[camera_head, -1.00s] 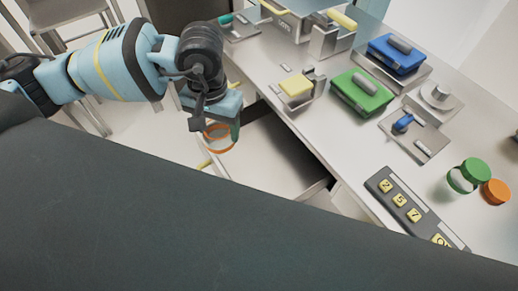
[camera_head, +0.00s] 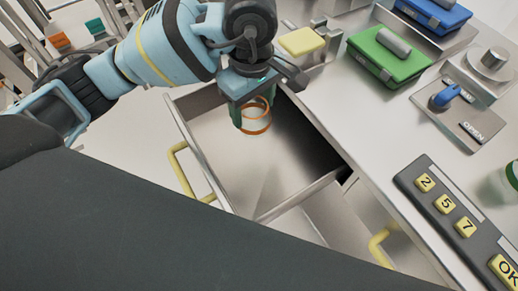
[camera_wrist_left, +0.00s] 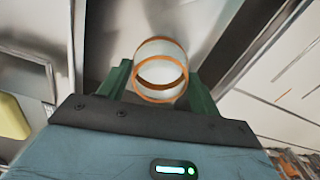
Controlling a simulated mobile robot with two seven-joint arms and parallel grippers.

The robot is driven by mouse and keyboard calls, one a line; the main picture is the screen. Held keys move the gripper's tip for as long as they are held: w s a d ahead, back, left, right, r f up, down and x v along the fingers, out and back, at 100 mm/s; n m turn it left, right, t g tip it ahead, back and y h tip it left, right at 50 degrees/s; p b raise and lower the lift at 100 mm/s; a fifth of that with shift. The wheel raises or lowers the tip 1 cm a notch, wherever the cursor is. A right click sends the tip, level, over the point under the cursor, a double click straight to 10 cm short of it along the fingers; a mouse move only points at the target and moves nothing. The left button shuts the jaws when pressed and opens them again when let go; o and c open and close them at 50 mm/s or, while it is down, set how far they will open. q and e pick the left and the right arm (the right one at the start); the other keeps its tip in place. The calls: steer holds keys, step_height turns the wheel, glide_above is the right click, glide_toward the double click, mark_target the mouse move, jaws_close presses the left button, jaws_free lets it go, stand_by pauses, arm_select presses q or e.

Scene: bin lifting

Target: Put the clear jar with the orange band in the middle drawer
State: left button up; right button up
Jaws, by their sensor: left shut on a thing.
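The clear jar with orange bands (camera_head: 257,116) is between the fingers of my left gripper (camera_head: 254,108), which is shut on it. In the left wrist view the jar (camera_wrist_left: 160,72) shows between the two green fingers (camera_wrist_left: 160,85). In the head view the gripper and jar appear over the inside of an open drawer (camera_head: 219,183) with a yellow handle. I cannot tell how far the jar is above the drawer floor. My right gripper is not in view.
The worktop beside the drawer holds a green box (camera_head: 386,56), a blue box (camera_head: 433,14), a blue-handled panel (camera_head: 446,97) and a keypad (camera_head: 445,205). Another yellow handle (camera_head: 381,247) is at the lower right. The open drawer looks empty.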

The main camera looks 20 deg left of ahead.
arm_select(q)
steer(key=shift+w+d+n, duration=0.15)
steer(key=shift+w+n, duration=0.05)
steer(key=shift+n, duration=0.1)
glide_above(256, 148)
steer(key=shift+f, duration=4.95)
steer(key=shift+f+b, duration=0.1)
steer(key=shift+b, duration=0.2)
steer(key=o, duration=1.1)
step_height(256, 148, up, 12)
steer(key=shift+r+p, duration=0.1)
steer(key=shift+p, duration=0.3)
